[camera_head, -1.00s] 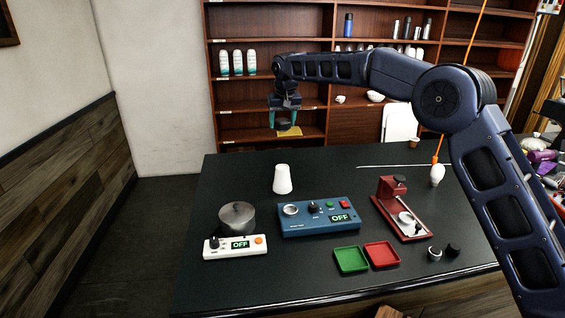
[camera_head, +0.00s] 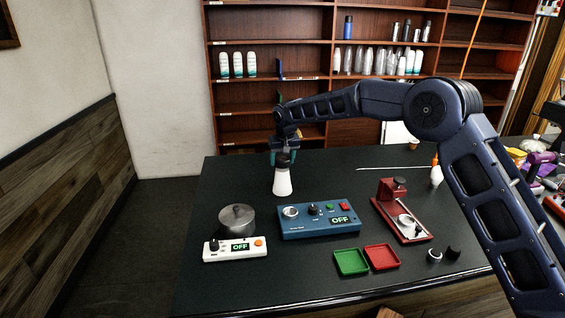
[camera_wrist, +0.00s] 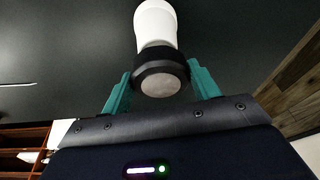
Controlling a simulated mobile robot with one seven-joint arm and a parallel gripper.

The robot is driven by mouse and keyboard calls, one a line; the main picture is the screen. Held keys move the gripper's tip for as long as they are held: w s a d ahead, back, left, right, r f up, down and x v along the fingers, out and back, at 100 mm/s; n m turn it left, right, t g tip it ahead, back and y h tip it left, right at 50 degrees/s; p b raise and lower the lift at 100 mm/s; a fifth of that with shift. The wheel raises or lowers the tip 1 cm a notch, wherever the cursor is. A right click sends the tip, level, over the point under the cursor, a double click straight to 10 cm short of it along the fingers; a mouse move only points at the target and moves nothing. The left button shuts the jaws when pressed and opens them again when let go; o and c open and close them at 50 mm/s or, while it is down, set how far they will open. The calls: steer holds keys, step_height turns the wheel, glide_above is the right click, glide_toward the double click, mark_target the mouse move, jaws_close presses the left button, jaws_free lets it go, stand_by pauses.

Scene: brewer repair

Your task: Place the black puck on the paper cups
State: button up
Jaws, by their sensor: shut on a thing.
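The white paper cups (camera_head: 282,184) stand upside down in a stack on the black table, behind the blue control box. My gripper (camera_head: 284,157) is directly above them, pointing down. In the wrist view my gripper (camera_wrist: 160,82) has its teal fingers on either side of the black puck (camera_wrist: 160,62), shut on it. The puck has a grey round face towards the wrist camera. The paper cups (camera_wrist: 155,22) show just beyond the puck, in line with it. The puck is at the top of the cups; I cannot tell whether they touch.
A blue control box (camera_head: 318,220) is in front of the cups. A red stand (camera_head: 403,210), a green tray (camera_head: 350,262) and a red tray (camera_head: 382,257) lie to the right.

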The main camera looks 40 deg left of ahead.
steer(key=shift+f, duration=0.55)
steer(key=o, duration=1.1)
steer(key=shift+f, duration=0.15)
steer(key=shift+o, duration=0.2)
steer(key=v, duration=1.2)
steer(key=shift+w, duration=0.1)
